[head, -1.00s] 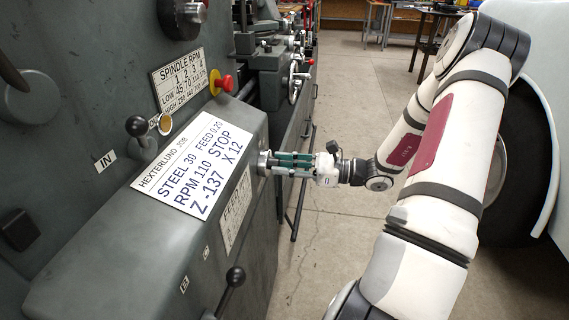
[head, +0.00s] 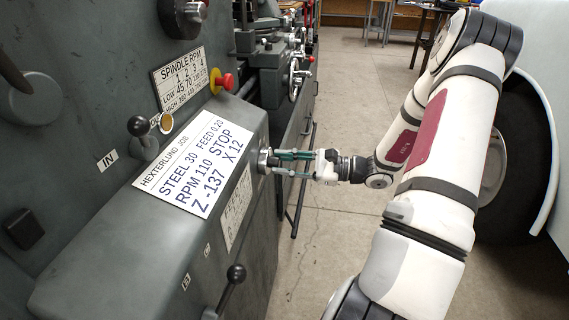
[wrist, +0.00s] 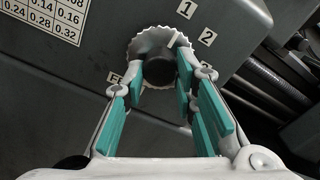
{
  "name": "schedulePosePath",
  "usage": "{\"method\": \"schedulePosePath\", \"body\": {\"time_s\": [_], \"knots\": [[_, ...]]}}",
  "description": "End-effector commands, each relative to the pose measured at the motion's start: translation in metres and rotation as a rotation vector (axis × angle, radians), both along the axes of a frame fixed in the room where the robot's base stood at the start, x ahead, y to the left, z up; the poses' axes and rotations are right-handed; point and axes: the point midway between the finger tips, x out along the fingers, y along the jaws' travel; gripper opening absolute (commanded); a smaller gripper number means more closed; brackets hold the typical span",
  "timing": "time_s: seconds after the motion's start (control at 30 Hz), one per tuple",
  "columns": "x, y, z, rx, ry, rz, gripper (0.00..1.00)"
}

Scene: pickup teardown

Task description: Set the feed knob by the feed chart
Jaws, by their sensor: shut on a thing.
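The feed knob (wrist: 143,45) has a pale serrated rim and a dark centre, with a white mark at its upper right, pointing towards the numeral 1. Numerals 1 and 2 (wrist: 207,38) stand on the panel to its right. In the head view the knob (head: 263,161) is on the machine's side face. My gripper (head: 272,162) is shut on it, a finger on either side; it also shows in the wrist view (wrist: 160,85). The feed chart (wrist: 45,14) is partly cut off, with 0.16, 0.24, 0.28 and 0.32 legible. It shows obliquely in the head view (head: 236,207).
A job card (head: 190,165) on the machine top reads FEED 0.20, RPM 110. A spindle RPM plate (head: 180,77), a red stop button (head: 224,82) and a ball-ended lever (head: 236,274) are nearby. A vehicle wheel (head: 505,160) stands beyond my arm.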

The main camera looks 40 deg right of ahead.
Motion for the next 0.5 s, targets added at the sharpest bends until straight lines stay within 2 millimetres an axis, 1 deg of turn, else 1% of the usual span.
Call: {"method": "schedulePosePath", "body": {"time_s": [0.23, 0.27, 0.3, 0.33, 0.5], "knots": [[-0.0006, 0.0, -0.0004, -0.001, 0.001, 0.0, 0.0], [-0.0006, 0.0, -0.0004, -0.001, 0.001, 0.0, 0.3], [-0.0006, 0.0, -0.0004, -0.001, 0.001, 0.0, 0.39], [-0.0006, -0.0001, -0.0004, -0.001, 0.001, 0.0, 0.46], [-0.0004, 0.0, -0.0002, 0.001, 0.001, 0.0, 0.46]]}}
